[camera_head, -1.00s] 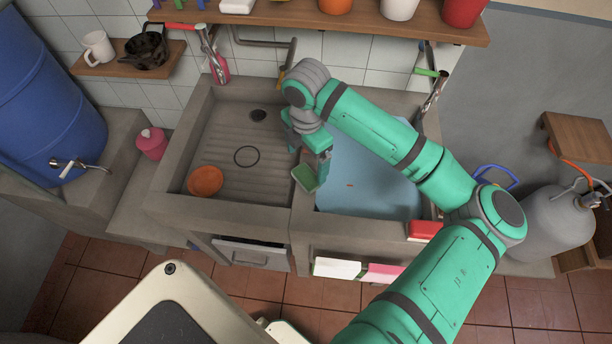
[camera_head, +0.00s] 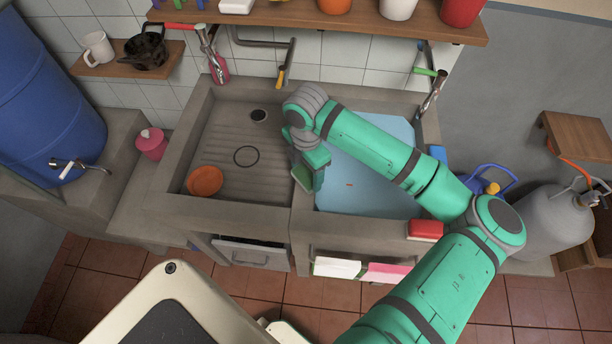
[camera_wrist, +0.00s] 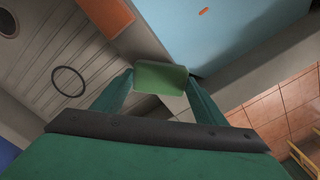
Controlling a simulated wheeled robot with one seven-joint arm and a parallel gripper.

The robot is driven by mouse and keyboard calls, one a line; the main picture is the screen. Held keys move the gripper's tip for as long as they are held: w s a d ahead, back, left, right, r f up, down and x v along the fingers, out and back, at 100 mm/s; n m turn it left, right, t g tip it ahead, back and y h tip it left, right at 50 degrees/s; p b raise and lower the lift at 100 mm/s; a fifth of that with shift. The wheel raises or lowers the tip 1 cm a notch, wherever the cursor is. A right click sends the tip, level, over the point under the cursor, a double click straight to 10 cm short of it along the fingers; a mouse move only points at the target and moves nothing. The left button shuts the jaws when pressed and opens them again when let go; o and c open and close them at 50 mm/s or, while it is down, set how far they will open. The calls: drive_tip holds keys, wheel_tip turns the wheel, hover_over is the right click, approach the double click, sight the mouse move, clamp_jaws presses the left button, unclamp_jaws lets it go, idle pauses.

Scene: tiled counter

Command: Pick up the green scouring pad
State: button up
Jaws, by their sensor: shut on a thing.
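The green scouring pad (camera_wrist: 161,78) is held between the fingertips of my gripper (camera_wrist: 160,82) in the wrist view. In the head view the green pad (camera_head: 302,178) shows at the tip of my gripper (camera_head: 307,180), above the divider between the two sink basins. My gripper is shut on the pad, one finger on each side of it. Part of the pad is hidden by my gripper in the head view.
The left basin (camera_head: 222,135) is ribbed and holds an orange bowl (camera_head: 205,181). The right basin holds blue water (camera_head: 365,190) with a small red thing (camera_head: 349,185). A red block (camera_head: 425,230) sits on the front right rim. A faucet (camera_head: 283,72) hangs behind.

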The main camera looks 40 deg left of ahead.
sight(306, 175)
drive_tip(key=shift+r, duration=0.4)
wheel_tip(306, 175, up, 2)
drive_tip(key=shift+r, duration=0.2)
drive_tip(key=s+d+r, duration=0.3)
drive_tip(key=s+r, duration=0.6)
drive_tip(key=s, duration=0.4)
drive_tip(key=shift+s+r, duration=0.35)
drive_tip(key=shift+r, duration=0.05)
drive_tip(key=shift+o, duration=1.3)
drive_tip(key=shift+w, duration=0.1)
drive_tip(key=shift+c, duration=0.4)
